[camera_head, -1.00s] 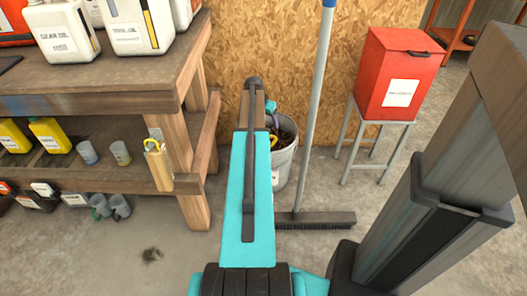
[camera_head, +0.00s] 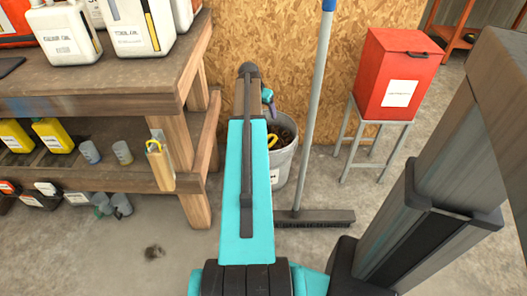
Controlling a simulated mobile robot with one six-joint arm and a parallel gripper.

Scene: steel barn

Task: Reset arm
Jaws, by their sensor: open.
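My arm shows in the head view as a long teal link with a dark bar along it, rising from the bottom middle. It ends at a dark joint in front of the chipboard wall. A small teal and dark part of my arm shows just right of that joint, above a bucket. I cannot make out my gripper's fingers; they are out of sight or hidden behind the arm.
A wooden workbench (camera_head: 110,98) with jugs and a lower shelf stands at left. Behind my arm is a grey bucket (camera_head: 283,168) with dark contents. A broom (camera_head: 312,130) and a red box (camera_head: 398,75) on a stool stand at right. Open concrete floor lies in front.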

